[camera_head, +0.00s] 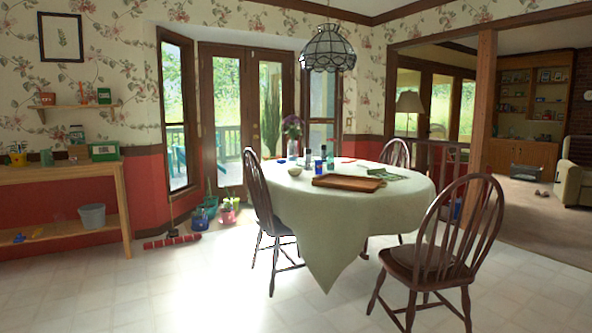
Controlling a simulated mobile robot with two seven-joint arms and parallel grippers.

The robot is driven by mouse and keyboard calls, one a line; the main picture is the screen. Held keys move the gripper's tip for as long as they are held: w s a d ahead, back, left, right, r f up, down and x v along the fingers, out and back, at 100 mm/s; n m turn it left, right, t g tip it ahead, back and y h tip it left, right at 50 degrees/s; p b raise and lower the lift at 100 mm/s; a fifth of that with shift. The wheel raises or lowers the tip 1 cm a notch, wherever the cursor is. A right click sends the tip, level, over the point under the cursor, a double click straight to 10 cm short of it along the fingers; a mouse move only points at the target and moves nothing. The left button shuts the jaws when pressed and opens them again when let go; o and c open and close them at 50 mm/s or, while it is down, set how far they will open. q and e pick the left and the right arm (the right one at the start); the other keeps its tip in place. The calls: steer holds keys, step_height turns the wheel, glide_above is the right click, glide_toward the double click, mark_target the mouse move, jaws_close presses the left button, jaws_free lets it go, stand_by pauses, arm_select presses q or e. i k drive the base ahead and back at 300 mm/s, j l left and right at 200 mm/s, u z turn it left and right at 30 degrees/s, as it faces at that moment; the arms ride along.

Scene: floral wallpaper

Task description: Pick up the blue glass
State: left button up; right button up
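A small blue object (319,168), which looks like the blue glass, stands on the dining table. The table (340,205) is covered with a pale green cloth and is some distance away across the floor. Dark bottles stand right behind and beside the blue object, and a brown wooden tray (348,182) lies in front of it to the right. It is too small to make out its details. Neither of my grippers shows in this view.
Dark wooden chairs stand around the table, one at the left (262,205) and one at the front right (440,245). A wooden bench (60,178) lines the left wall. A red roller-like object (172,241) lies on the floor. The front left floor is clear.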

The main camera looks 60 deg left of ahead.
mark_target(318, 164)
steer(key=u, duration=2)
